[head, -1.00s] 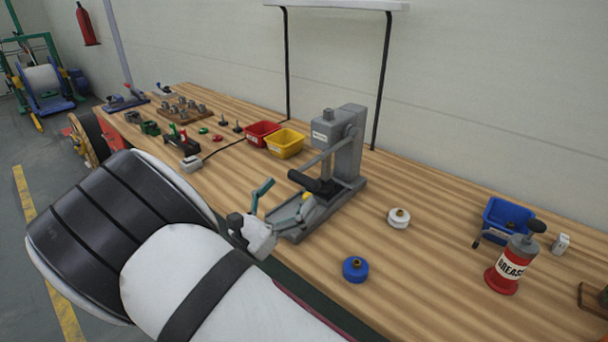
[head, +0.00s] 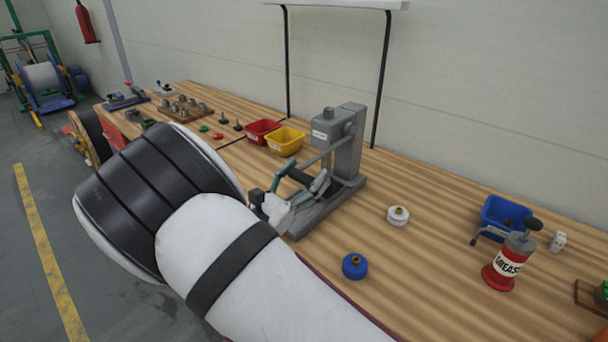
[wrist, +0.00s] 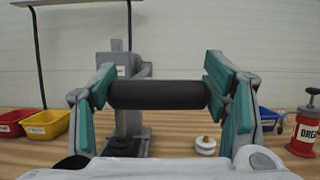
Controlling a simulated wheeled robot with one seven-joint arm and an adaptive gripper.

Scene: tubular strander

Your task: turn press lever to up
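The grey press (head: 350,150) stands on the workbench. Its lever arm (head: 328,150) slopes down to the left from the press head to a black handle (head: 298,177). My gripper (head: 284,172) is at the handle, partly hidden by my arm. In the wrist view, the black handle (wrist: 158,95) lies level across the gap between the teal-padded fingers of my gripper (wrist: 160,88). The fingers are spread wide, one near each visible end of the handle. Whether they touch it I cannot tell. The grey press column (wrist: 128,75) stands behind the handle.
Red (head: 263,131) and yellow (head: 286,141) bins stand behind the press on the left. A white spool (head: 398,216), a blue spool (head: 355,266), a blue bin (head: 507,215) and a grease can (head: 508,264) are on the right. A shelf (head: 335,4) stands over the bench.

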